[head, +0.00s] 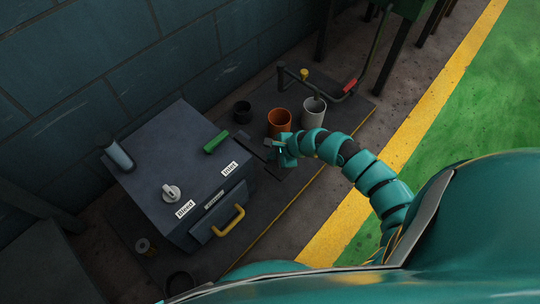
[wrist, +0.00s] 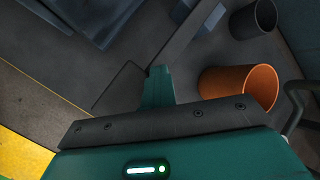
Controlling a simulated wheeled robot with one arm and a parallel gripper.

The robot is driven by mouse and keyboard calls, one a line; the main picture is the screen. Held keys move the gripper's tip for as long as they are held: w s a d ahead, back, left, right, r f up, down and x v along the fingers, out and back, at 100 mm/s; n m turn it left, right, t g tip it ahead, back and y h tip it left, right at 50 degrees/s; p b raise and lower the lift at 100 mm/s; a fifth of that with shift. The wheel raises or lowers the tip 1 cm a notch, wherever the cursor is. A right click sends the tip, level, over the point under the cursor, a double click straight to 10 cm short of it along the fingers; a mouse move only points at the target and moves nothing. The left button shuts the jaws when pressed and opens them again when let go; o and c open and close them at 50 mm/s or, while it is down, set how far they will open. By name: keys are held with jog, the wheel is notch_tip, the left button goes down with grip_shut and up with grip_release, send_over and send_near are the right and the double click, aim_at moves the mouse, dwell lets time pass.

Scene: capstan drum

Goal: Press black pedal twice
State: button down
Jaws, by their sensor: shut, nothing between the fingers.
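The black pedal looks like a dark, flat plate (wrist: 118,88) in the wrist view, just left of my fingertips. In the head view a dark plate (head: 284,169) shows low beside the grey box, partly hidden by my gripper. My gripper (head: 271,146) is shut and empty, over or very near that plate. In the wrist view its fingers (wrist: 158,76) point toward the plate's right edge. I cannot tell whether they touch it or whether the plate is pressed down.
The grey box (head: 165,165) with a green lever (head: 215,143), a Bleed knob (head: 171,192) and a yellow handle (head: 229,222) stands left. An orange cup (head: 279,122), a white cup (head: 313,113) and a dark cup (head: 242,112) stand behind. A bent rail with a red grip (head: 349,86) is beyond.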

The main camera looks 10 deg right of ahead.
aim_at(275, 161)
jog(key=shift+s+d+f+b, duration=0.15)
jog(key=shift+f+b, duration=0.15)
jog(key=shift+f, duration=0.25)
jog(key=shift+s+d+f+b, duration=0.1)
jog(key=shift+s+f+b, duration=0.1)
jog(key=shift+f+b, duration=0.3)
jog(key=shift+s+d+f+b, duration=0.15)
jog(key=shift+f, duration=0.5)
dwell(1.1)
jog(key=shift+w+r, duration=0.1)
jog(key=shift+r, duration=0.15)
jog(key=shift+w+a+r+p, duration=0.2)
jog(key=shift+r+p, duration=0.15)
jog(key=shift+r, duration=0.2)
jog(key=shift+w+a+r+p, duration=0.1)
jog(key=shift+w+r+p, duration=0.05)
jog(key=shift+r+p, duration=0.3)
jog(key=shift+w+a+r+p, duration=0.15)
jog(key=shift+w+r+p, duration=0.1)
jog(key=shift+r, duration=0.35)
jog(key=shift+w+a+r+p, duration=0.2)
jog(key=shift+r+p, duration=0.3)
jog(key=shift+r, duration=0.4)
jog(key=shift+w+a+r+p, duration=0.15)
jog(key=shift+r+p, duration=0.35)
jog(key=shift+r, duration=0.35)
